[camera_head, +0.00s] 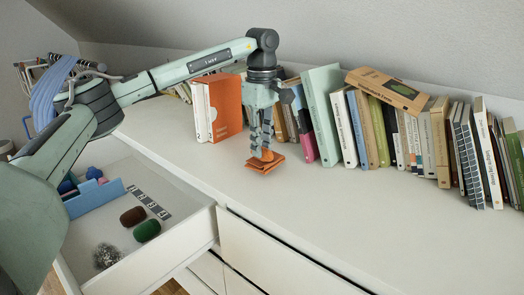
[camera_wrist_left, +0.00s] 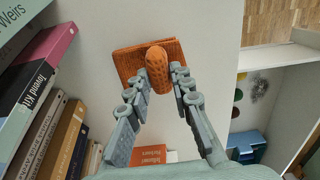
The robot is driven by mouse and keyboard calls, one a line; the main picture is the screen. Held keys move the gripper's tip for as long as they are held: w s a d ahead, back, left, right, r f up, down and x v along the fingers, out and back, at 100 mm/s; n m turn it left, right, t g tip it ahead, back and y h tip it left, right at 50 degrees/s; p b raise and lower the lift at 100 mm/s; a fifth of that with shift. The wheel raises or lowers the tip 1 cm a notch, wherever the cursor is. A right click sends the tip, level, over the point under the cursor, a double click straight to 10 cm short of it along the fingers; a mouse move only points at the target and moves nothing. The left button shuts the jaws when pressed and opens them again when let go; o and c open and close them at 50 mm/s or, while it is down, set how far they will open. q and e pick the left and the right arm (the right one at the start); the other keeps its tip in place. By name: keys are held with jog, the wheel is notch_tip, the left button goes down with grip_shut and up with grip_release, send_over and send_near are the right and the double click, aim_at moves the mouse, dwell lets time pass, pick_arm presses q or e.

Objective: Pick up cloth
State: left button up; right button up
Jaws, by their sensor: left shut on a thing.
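The cloth (camera_head: 266,164) is a small folded orange square at the white dresser top, in the middle of the head view. It also shows in the left wrist view (camera_wrist_left: 128,62), at the tips of the fingers. My left gripper (camera_head: 262,148) points down from above and is shut on the cloth, with part of it bunched up between the fingertips (camera_wrist_left: 158,75). The flat part of the cloth spreads out below the fingers. I cannot tell whether it touches the dresser top. My right gripper is not in view.
A long row of books (camera_head: 380,130) stands along the back wall, with one book (camera_head: 388,90) lying on top. An orange and white box or book (camera_head: 222,108) stands behind the gripper. An open drawer (camera_head: 185,245) at the front left holds several small items. The dresser top (camera_head: 340,215) is clear in front.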

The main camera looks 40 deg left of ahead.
pick_arm(q)
jog(key=r, duration=0.3)
jog(key=shift+a, duration=0.35)
jog(key=a+r, duration=0.6)
jog(key=a, duration=0.5)
jog(key=shift+s+r, duration=0.25)
jog(key=shift+s, duration=0.2)
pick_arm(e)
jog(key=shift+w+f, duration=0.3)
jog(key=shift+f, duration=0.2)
